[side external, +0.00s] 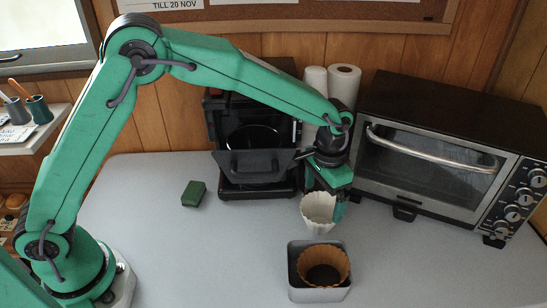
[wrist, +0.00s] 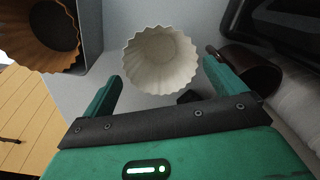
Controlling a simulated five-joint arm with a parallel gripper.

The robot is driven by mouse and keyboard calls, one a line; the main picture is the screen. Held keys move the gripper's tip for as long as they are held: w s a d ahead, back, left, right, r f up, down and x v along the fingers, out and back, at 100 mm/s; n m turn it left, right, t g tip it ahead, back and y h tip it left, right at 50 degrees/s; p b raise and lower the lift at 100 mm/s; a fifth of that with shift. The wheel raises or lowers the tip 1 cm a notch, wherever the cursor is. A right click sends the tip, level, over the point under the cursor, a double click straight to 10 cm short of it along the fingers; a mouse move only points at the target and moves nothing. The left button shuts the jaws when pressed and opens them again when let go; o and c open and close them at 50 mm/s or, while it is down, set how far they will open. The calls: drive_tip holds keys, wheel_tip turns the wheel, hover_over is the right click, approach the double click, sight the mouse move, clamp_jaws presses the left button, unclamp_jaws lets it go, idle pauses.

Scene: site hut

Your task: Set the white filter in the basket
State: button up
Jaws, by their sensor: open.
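The white filter (side external: 318,208) is a fluted paper cup, mouth up, in front of the black coffee machine's right side. It shows at the top middle of the wrist view (wrist: 160,60). My gripper (side external: 324,198) is open, with a finger on either side of the filter's near part in the wrist view (wrist: 162,84). I cannot tell whether they touch it, or whether its base rests on the table. The basket (side external: 255,166) appears to be the black wedge-shaped holder at the front of the coffee machine (side external: 213,120); its inside is hard to make out.
A brown filter (side external: 323,266) stands in a square grey tin (side external: 318,294) in front of the white one. A toaster oven (side external: 440,140) stands close at right. A green block (side external: 194,193) lies left of the machine. The table (side external: 190,250) is clear at front left.

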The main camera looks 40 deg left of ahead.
wheel_tip(320, 180, up, 7)
drive_tip(key=shift+r, duration=0.2)
drive_tip(key=shift+o, duration=0.4)
idle(0.4)
hover_over(316, 208)
drive_tip(key=s+d, duration=0.2)
drive_tip(key=d, duration=0.1)
drive_tip(key=shift+a+f, duration=0.15)
drive_tip(key=shift+f, duration=2.4)
drive_tip(key=shift+a+f, duration=0.1)
drive_tip(key=shift+f, duration=2.45)
drive_tip(key=c, duration=0.6)
